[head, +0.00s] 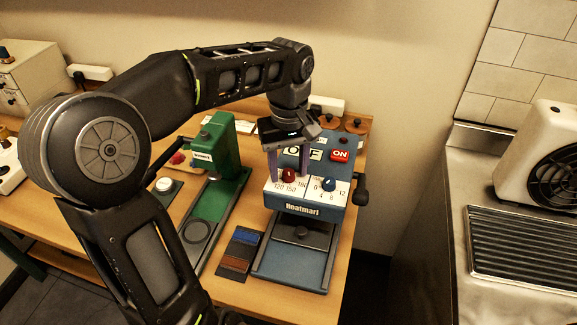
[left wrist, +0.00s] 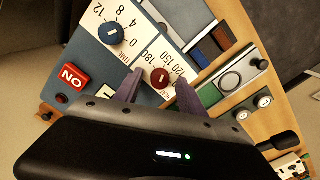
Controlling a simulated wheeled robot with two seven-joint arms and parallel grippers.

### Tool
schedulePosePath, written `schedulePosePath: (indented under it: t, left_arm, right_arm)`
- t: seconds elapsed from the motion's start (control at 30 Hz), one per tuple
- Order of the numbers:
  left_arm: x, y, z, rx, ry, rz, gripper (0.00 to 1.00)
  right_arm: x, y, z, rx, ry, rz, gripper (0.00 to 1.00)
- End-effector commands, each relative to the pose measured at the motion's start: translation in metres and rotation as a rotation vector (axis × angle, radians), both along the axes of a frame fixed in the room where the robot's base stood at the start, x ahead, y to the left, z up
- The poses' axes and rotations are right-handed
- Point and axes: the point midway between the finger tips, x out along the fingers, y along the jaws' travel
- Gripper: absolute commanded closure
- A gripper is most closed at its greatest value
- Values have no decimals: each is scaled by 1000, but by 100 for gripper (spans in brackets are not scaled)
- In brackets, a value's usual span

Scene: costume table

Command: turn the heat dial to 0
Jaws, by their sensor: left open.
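The blue heat press (head: 272,200) marked "Heatmart" stands on the table. Its red dial (head: 288,175) sits on a white scale showing 120, 150 and 180; it also shows in the left wrist view (left wrist: 160,78). I cannot see a 0 on that scale or read where the dial points. A blue dial (head: 328,184) with its own scale of 0, 4, 8 and 12 is to its right. My left gripper (head: 289,170) is open, with its purple fingers on either side of the red dial. I cannot tell whether they touch it. My right gripper is not in view.
A red ON button (head: 340,155) is above the blue dial, beside a partly hidden OFF button (head: 315,154). A green press (head: 215,160) stands to the left. A sink counter (head: 465,180) is at right.

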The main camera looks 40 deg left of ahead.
Motion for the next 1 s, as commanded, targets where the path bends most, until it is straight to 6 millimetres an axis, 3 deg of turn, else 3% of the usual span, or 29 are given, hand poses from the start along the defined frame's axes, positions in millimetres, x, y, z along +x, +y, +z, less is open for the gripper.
schedulePosePath:
  t: [0.17, 0.73, 1.0]
  left_arm:
    - [0, 0, 0, 0, 0, 0, 54]
    - [0, 0, 0, 1, -1, 1, 100]
    - [0, 0, 0, 0, -1, -1, 100]
  right_arm:
    - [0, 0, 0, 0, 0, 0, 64]
    - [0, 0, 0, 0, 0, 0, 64]
    - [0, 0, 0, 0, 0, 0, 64]
